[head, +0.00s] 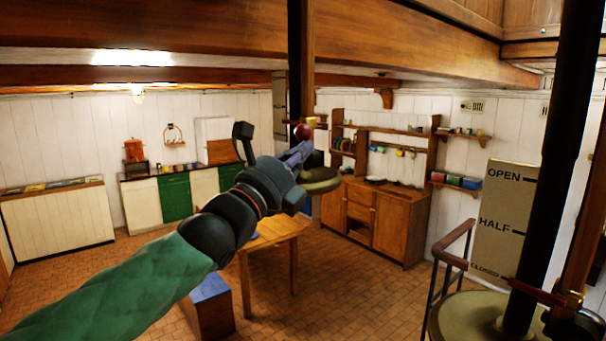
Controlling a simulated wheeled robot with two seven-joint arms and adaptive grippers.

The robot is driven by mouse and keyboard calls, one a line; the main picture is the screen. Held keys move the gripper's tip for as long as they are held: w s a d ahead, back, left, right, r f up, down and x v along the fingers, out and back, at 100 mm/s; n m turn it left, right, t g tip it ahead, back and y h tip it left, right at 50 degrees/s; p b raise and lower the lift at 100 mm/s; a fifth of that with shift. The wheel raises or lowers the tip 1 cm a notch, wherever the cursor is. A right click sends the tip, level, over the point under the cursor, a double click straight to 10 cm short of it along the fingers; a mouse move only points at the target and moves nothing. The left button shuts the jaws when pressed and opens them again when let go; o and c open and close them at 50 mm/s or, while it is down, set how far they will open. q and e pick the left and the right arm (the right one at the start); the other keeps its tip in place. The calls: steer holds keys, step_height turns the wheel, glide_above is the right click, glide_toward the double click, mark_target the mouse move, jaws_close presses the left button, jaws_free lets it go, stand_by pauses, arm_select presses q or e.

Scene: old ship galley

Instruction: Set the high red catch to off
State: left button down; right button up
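A red ball-shaped knob (303,131) sits on the middle post, beside a small brass-coloured part (312,122) and a thin red bar. I take it for the red catch; its setting and any off mark are too small to read. My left gripper (299,152) reaches up from the left, its grey-blue fingers just below the knob in the picture. I cannot tell whether they touch it, or whether they are open or shut. A round olive disc (320,187) shows beside the gripper. My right gripper is not in view.
A near black pole (553,150) at the right has another red bar (535,291) by a plate (502,220) marked OPEN, HALF, CLOSED. An olive disc and a handrail (452,262) stand below. A wooden table (275,231) and dresser (405,222) stand behind.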

arm_select(q)
steer(key=shift+w+r+n, duration=0.1)
steer(key=shift+r+n, duration=0.1)
steer(key=shift+n, duration=0.3)
steer(key=shift+a, duration=0.1)
